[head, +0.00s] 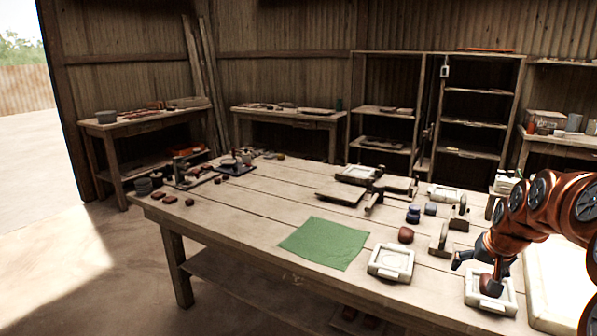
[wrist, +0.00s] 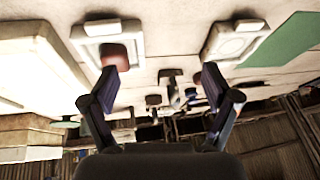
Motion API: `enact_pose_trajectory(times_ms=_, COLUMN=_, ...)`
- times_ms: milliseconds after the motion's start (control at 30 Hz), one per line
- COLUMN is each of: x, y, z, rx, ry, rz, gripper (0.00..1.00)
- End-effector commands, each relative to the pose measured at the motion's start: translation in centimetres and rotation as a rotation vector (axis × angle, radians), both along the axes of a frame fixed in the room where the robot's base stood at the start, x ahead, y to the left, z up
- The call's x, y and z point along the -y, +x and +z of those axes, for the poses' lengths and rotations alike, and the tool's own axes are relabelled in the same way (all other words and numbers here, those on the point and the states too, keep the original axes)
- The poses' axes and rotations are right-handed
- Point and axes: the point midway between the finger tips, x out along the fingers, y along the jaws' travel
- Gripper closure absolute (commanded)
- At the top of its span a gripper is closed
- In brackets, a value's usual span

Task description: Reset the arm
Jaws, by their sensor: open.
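My orange arm comes in from the right in the head view. My gripper (head: 477,271) is open and empty, low over the table's right part. In the wrist view, my gripper (wrist: 160,70) has its fingers spread wide with nothing between the tips. A reddish-brown clay lump (head: 490,286) rests on a white square mould (head: 478,301) by one finger; it also shows in the wrist view (wrist: 115,56) at the left fingertip. I cannot tell whether finger and lump touch.
A second white mould (head: 391,263) and a green cloth (head: 324,243) lie to the left on the wooden table (head: 245,215). A brown lump (head: 406,235), blue pieces (head: 413,214) and small press stands (head: 440,240) are behind. A large pale block (head: 560,290) is at right.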

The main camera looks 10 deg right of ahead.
Motion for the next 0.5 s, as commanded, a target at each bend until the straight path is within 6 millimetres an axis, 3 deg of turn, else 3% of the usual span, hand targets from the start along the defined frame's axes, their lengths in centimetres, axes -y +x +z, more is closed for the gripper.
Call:
enact_pose_trajectory(times_ms=33, x=-3.4, y=-0.5, z=0.0, rx=-0.031, ry=0.011, rz=0.053, gripper=0.13)
enact_pose_trajectory(times_ms=200, x=-13.1, y=-4.4, z=-1.0, rx=-0.159, ry=0.044, rz=0.206, gripper=0.13)
enact_pose_trajectory(times_ms=400, x=-21.9, y=-11.6, z=-2.3, rx=-0.324, ry=0.060, rz=0.353, gripper=0.13)
enact_pose_trajectory(times_ms=500, x=-25.0, y=-15.9, z=-3.1, rx=-0.407, ry=0.061, rz=0.413, gripper=0.13)
